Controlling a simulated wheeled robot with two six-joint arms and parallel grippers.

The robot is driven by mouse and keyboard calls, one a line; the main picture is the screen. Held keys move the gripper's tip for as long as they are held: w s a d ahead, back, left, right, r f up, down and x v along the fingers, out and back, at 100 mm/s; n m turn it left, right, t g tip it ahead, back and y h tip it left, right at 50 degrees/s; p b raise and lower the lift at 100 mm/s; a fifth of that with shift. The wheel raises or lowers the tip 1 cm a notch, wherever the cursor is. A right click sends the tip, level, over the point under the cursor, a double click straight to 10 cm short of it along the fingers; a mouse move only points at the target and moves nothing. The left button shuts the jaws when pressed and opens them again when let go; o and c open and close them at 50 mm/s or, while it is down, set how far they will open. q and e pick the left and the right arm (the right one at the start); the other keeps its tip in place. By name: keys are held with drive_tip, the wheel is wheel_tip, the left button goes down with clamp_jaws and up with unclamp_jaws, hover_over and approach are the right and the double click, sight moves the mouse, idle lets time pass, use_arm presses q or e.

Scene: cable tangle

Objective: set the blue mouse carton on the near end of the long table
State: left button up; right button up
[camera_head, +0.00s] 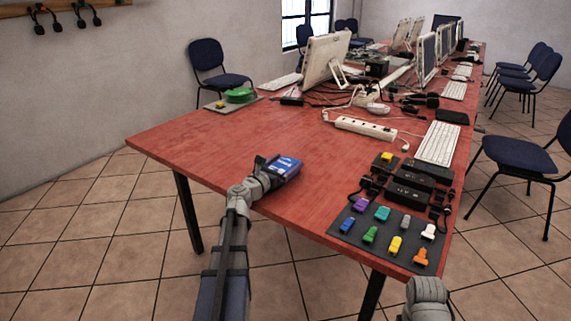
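The blue mouse carton (287,166) is a small blue box with a dark side. It is at the near left part of the long red-topped table (225,135), close to the front edge. My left gripper (268,170) reaches in over that edge and is shut on the carton's left end. The gripper hides part of the carton. Whether its underside touches the tabletop is hard to tell. Part of my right arm shows at the bottom right; its gripper is not in view.
Right of the carton is a dark mat (385,240) with several coloured connectors, beside black adapters (411,188). Farther back are a white power strip (365,127), a keyboard (438,143), monitors (325,60) and tangled cables. The red surface around the carton is clear.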

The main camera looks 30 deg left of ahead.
use_arm(q)
drive_tip(key=shift+r+p, duration=0.3)
drive_tip(key=s, duration=0.8)
drive_tip(key=s+a, duration=0.1)
drive_tip(key=s, duration=0.3)
drive_tip(key=shift+f, duration=0.15)
drive_tip(key=shift+s, duration=0.1)
